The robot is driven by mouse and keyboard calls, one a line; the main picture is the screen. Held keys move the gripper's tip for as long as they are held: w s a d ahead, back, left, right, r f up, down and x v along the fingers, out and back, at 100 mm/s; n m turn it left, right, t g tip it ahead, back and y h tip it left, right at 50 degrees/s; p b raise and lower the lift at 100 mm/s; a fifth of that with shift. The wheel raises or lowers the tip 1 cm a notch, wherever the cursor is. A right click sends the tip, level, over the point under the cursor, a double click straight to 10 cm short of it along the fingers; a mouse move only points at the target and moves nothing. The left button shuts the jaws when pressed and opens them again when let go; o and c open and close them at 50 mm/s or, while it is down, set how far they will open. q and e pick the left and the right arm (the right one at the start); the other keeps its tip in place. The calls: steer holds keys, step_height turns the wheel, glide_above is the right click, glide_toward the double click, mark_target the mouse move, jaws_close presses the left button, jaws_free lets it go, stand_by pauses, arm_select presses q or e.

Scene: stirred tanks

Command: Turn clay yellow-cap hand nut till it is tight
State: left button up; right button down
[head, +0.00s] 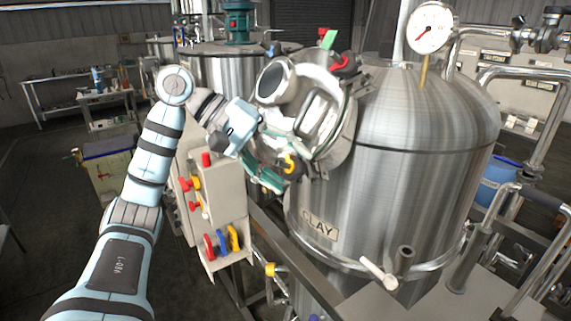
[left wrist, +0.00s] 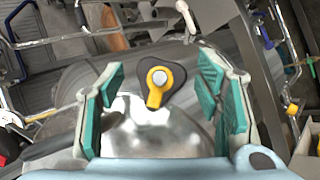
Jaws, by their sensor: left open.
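The clay tank (head: 400,170) is a large steel vessel with a plate reading CLAY (head: 320,228). The yellow-cap hand nut (head: 290,164) is on the tank's side, by the round manway. In the left wrist view the nut (left wrist: 160,80) shows between the teal finger pads of my left gripper (left wrist: 162,78), with a gap on both sides. Its lever points down in that view. My right gripper is in neither view.
A red-handled part (head: 343,63) and a green tag (head: 328,39) sit above the manway. A pressure gauge (head: 432,27) and pipes are at the upper right.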

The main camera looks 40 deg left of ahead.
arm_select(q)
steer(key=v, duration=0.7)
steer(key=shift+s+a+r, duration=0.15)
steer(key=shift+a, duration=0.05)
steer(key=shift+d, duration=0.1)
